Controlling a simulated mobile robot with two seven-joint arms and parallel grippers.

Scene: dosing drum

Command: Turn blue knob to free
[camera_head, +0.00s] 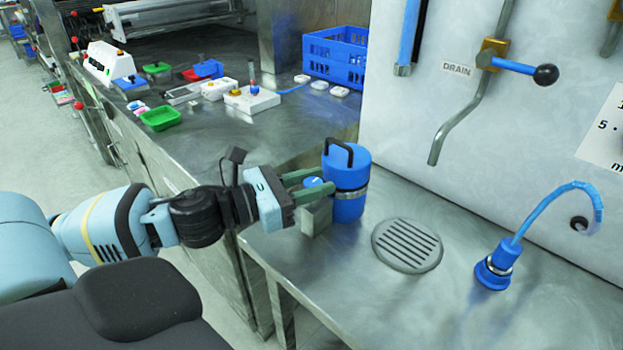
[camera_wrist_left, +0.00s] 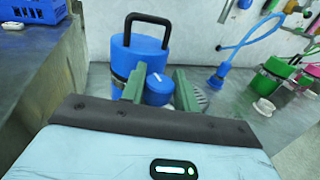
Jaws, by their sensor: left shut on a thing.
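A small blue knob (camera_head: 312,182) sits on a grey metal block (camera_head: 317,215) beside a blue canister (camera_head: 347,180) with a black handle on the steel counter. My left gripper (camera_head: 310,181) reaches in from the left with its green fingers around the knob, shut on it. In the left wrist view, the knob (camera_wrist_left: 158,88) lies between the two green fingers (camera_wrist_left: 160,90), with the canister (camera_wrist_left: 138,55) just behind and to the left. Any marking showing the knob's setting is too small to read. My right gripper is not in view.
A round drain grate (camera_head: 407,245) lies right of the canister. A blue hose with its connector (camera_head: 493,268) stands farther right. A drain pipe with a blue lever (camera_head: 515,66) is on the wall panel. A blue crate (camera_head: 335,57) and several small devices occupy the back counter.

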